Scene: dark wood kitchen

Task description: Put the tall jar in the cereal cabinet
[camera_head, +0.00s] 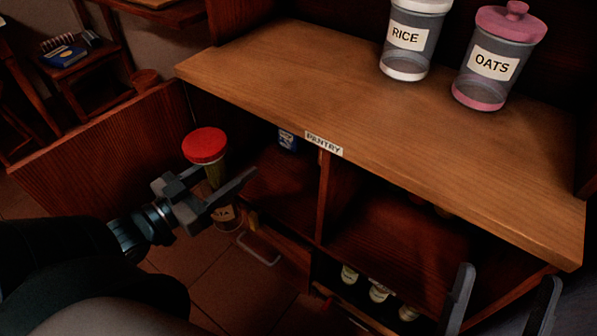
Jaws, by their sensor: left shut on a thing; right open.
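A tall jar with a red lid (205,145), greenish contents and a partly hidden label ending in "TA" is upright in front of the open cabinet's left compartment. My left gripper (229,174) is shut on the jar at mid-body; its fingers hide part of it. The cabinet (285,195) is under the wooden counter, with a "PANTRY" label (323,143) on its front edge. My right gripper (500,292) is open and empty at the lower right, in front of the cabinet.
The cabinet door (105,155) stands open at left. A divider (323,197) splits the cabinet. A blue container (287,140) sits inside at left. Below, an open drawer holds several small jars (379,291). RICE (408,60) and OATS (490,75) jars stand on the counter.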

